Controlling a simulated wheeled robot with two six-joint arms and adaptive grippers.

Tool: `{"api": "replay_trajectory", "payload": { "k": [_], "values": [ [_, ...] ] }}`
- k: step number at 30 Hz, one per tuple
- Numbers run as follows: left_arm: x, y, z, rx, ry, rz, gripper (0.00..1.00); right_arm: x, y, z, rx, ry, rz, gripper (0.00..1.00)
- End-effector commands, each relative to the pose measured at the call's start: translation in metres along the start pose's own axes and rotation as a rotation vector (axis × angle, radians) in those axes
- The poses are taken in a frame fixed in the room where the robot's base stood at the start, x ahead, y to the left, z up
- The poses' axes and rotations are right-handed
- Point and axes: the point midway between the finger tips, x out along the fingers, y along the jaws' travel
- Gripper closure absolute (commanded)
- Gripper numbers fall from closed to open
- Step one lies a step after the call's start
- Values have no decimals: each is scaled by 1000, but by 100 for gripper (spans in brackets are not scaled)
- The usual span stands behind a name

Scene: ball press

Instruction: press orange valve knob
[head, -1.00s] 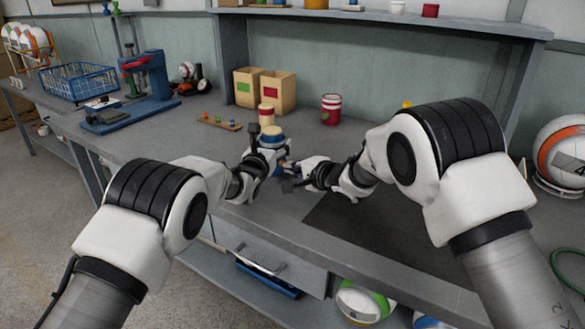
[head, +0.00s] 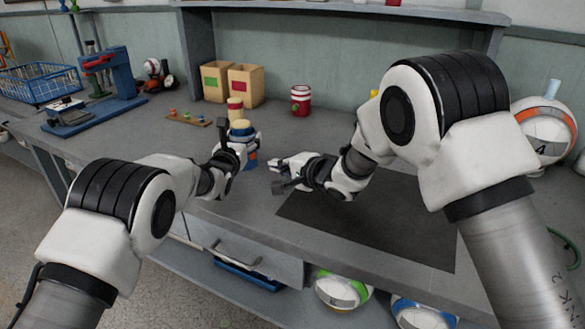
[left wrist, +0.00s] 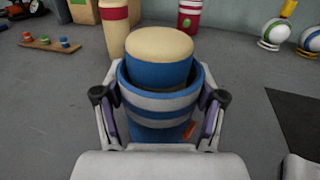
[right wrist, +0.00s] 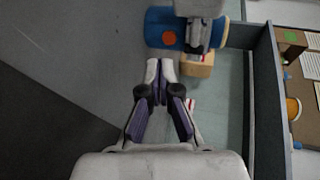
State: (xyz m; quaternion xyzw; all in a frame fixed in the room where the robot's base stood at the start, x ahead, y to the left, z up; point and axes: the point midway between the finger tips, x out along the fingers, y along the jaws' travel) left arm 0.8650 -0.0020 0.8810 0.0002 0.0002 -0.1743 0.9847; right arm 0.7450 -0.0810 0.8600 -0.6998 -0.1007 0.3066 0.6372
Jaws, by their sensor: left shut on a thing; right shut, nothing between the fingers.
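A blue canister with pale stripes and a cream top (left wrist: 160,52) stands between the fingers of my left gripper (left wrist: 160,105). The left gripper (head: 236,148) is shut on it from both sides. The orange valve knob (right wrist: 169,38) shows as a round orange spot on the canister's blue side in the right wrist view. A bit of it shows low on the canister in the left wrist view (left wrist: 190,130). My right gripper (right wrist: 160,70) is shut and empty, its tips pointing toward the canister with a gap between. It also shows in the head view (head: 274,164).
A cream-and-red cylinder (left wrist: 115,28) stands just behind the canister. A small board with coloured knobs (head: 187,118) lies to the left, and a red-striped can (head: 300,101) stands behind. A dark mat (head: 370,225) lies clear on the right.

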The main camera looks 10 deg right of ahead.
Motion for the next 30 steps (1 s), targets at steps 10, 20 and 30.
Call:
{"api": "replay_trajectory", "payload": {
  "k": [10, 20, 30],
  "values": [
    [0, 0, 0, 0, 0, 1, 67, -59, 0, 0, 1, 0, 0, 100],
    [0, 0, 0, 0, -1, 1, 67, -61, 0, 0, 0, -1, 0, 100],
    [0, 0, 0, 0, 0, 1, 0, -61, 0, 0, 0, -1, 0, 100]
  ]
}}
